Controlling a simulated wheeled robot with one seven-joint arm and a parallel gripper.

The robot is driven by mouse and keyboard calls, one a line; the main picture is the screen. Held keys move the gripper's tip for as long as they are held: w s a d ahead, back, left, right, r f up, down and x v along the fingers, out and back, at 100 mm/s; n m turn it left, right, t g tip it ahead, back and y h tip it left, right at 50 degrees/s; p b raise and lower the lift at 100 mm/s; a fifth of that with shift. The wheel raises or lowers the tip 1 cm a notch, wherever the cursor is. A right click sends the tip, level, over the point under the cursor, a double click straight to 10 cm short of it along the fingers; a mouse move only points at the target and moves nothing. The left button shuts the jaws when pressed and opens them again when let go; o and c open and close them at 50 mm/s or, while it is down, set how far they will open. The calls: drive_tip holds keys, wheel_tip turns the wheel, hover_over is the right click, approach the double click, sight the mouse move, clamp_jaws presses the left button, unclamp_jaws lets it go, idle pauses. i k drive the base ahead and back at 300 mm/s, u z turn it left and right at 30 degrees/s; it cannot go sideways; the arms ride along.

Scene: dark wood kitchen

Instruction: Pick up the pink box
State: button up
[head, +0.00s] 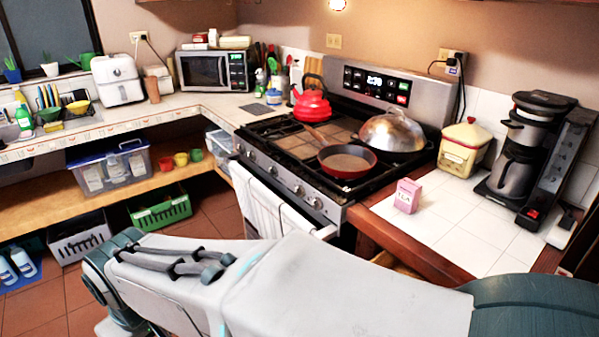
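The pink box (408,196) is a small upright carton with white lettering on its front. It stands on the white tiled counter (458,228) to the right of the stove, near the counter's left edge. Nothing touches it and it is fully visible. My arm crosses the bottom of the head view, in front of and below the counter. My gripper is not visible in this view, so its opening and its place relative to the box cannot be seen.
A cream canister (461,148) and a coffee maker (520,155) stand behind and right of the box. The stove (285,150) to its left holds a red pan (347,162), a domed lid (392,131) and a red kettle (311,105). Bare tiles lie in front of the box.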

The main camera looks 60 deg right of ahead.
sight(408, 192)
drive_tip(key=i, duration=1.2)
drive_tip(key=z, duration=3.7)
drive_tip(key=i, duration=0.5)
drive_tip(key=u, duration=0.05)
